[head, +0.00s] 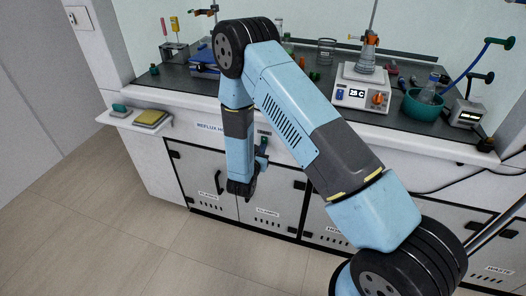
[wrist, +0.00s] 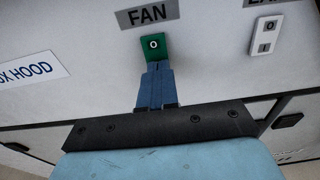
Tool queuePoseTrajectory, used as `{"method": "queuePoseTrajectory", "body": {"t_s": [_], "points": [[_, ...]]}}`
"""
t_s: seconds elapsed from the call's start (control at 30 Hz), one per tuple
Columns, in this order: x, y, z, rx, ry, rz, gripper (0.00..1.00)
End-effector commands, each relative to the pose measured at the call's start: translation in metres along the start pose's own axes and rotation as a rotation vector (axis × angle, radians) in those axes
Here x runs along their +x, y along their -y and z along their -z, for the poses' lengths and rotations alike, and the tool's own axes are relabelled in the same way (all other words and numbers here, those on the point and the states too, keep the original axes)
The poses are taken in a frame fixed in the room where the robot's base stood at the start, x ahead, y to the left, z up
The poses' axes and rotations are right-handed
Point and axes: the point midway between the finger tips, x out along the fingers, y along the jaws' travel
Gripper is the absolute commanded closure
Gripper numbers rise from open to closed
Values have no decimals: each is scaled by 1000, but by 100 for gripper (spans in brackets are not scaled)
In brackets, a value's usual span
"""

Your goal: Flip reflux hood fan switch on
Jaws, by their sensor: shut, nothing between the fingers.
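The fan switch (wrist: 153,46) is a green rocker under a grey FAN label (wrist: 148,13) in the wrist view. Its upper half shows a white 0; its lower part is hidden behind my fingertips. My gripper (wrist: 154,68) is shut and empty, its blue fingers together and pointing up at the switch's lower part. They overlap it in the picture; I cannot tell whether they touch. The REFLUX HOOD label (wrist: 28,70) is at left, and also shows in the head view (head: 209,127). In the head view my gripper (head: 263,148) is at the hood's front panel, partly hidden by my arm.
A white switch (wrist: 265,35) marked 0 and I is to the right on the same panel. Above, the bench holds a hotplate (head: 364,88) with a flask and a green bowl (head: 424,104). Cabinet doors (head: 273,200) lie below; the floor in front is clear.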

Motion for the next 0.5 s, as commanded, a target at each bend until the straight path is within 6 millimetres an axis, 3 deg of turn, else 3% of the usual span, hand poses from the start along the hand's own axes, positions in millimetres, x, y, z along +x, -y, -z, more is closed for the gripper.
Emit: {"method": "queuePoseTrajectory", "body": {"t_s": [0.3,0.5], "points": [[2,0,1,-1,28,1,100],[-10,-1,6,-2,26,1,100]]}}
